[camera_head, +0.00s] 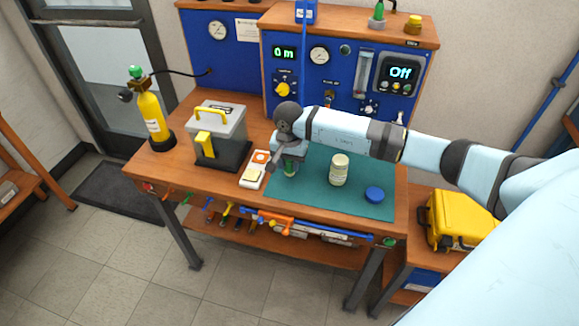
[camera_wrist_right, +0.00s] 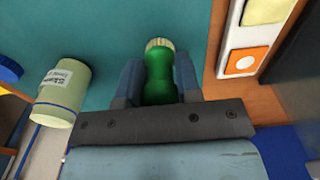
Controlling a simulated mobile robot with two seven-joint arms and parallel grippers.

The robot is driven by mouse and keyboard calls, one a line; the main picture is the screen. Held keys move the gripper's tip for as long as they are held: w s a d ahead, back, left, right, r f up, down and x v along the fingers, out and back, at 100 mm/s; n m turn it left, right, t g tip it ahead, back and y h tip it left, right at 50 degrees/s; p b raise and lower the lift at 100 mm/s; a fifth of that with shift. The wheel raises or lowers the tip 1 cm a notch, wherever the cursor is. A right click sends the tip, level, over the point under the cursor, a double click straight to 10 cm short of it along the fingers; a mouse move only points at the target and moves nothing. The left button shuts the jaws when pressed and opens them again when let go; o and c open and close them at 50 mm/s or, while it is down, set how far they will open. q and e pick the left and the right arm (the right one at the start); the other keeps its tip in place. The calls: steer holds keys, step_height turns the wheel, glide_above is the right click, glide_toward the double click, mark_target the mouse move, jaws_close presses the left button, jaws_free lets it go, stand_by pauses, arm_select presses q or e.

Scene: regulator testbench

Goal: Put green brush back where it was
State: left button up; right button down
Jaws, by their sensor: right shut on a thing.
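The green brush (camera_wrist_right: 159,75) has a rounded green body and a pale bristle end. My right gripper (camera_wrist_right: 160,88) is shut on it, with one finger on each side of the green body. In the head view the brush (camera_head: 290,164) shows as a dark green shape under the right gripper (camera_head: 286,160), over the left part of the teal mat (camera_head: 312,195). I cannot tell whether the brush touches the mat. My left gripper is not in view.
A pale labelled jar (camera_head: 339,170) and a blue lid (camera_head: 374,195) sit on the mat. A white tray (camera_head: 247,183) with an orange-marked pad lies left of the mat.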

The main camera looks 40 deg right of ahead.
step_height(320, 180, down, 2)
steer(key=shift+f, duration=0.25)
steer(key=c, duration=0.8)
jaws_free()
steer(key=shift+r, duration=0.1)
steer(key=shift+r, duration=0.1)
